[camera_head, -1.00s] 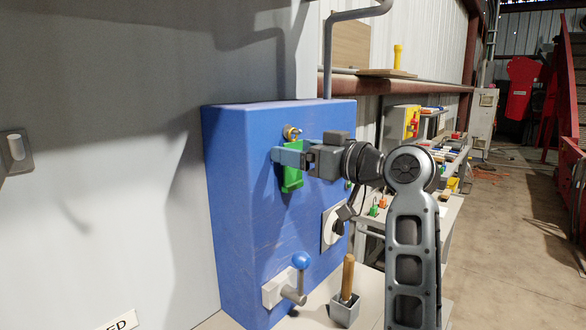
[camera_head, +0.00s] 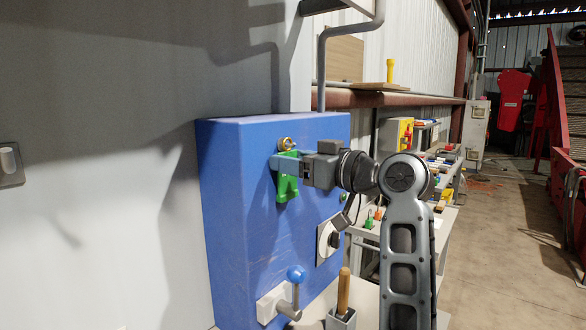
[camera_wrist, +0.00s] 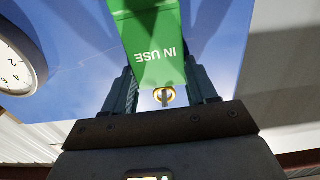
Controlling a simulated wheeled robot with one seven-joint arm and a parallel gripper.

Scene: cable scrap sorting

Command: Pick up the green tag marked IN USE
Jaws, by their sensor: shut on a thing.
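The green tag marked IN USE (camera_wrist: 154,50) is between my gripper's fingers in the wrist view, its lettering upside down there. It also shows in the head view (camera_head: 287,188) in front of the blue box's face. My gripper (camera_head: 284,163) is shut on the tag's upper part. A brass ring or hook (camera_head: 287,143) is on the box just above the tag; it shows in the wrist view (camera_wrist: 165,96) close to the tag's end. I cannot tell whether the tag still touches the hook.
The blue box (camera_head: 235,220) carries a round dial (camera_head: 328,238) and a blue-knobbed lever (camera_head: 296,273) below the tag. A wooden-handled tool stands in a grey holder (camera_head: 341,319) at the bottom. A cluttered bench stands behind, right of my arm.

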